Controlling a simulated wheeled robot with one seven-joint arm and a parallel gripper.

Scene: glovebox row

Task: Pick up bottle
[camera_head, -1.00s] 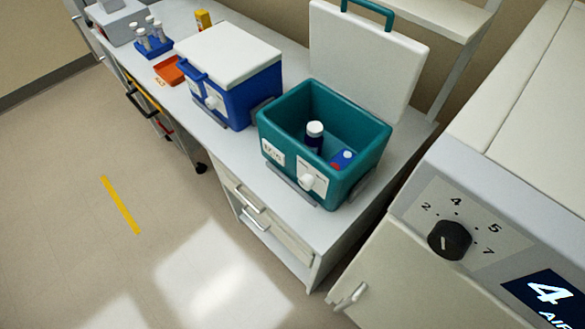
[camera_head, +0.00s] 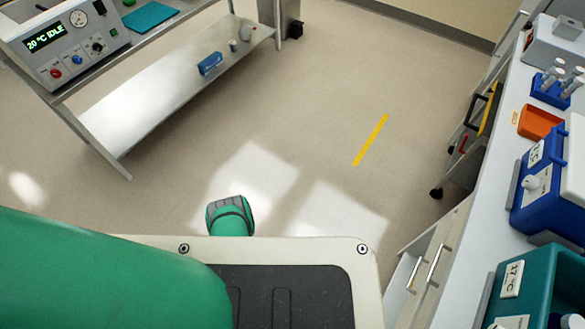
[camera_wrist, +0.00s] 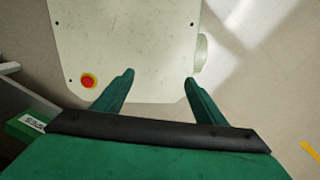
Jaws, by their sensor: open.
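The teal cooler box (camera_head: 522,278) stands on the bench at the lower right of the head view, cut off by the frame edge. A pale round cap (camera_head: 572,321) shows inside it at the very bottom edge; it looks like the bottle's cap, and the bottle's body is out of frame. My gripper (camera_wrist: 159,78) is open and empty in the wrist view, its two green fingers spread above my own base and the floor. It is well apart from the bottle, which does not show in the wrist view.
A blue cooler (camera_head: 540,195), an orange tray (camera_head: 538,122) and a blue tube rack (camera_head: 550,92) line the bench at right. A metal shelf (camera_head: 150,105) with a blue box (camera_head: 210,63) stands at upper left. Floor with a yellow strip (camera_head: 370,140) lies clear between.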

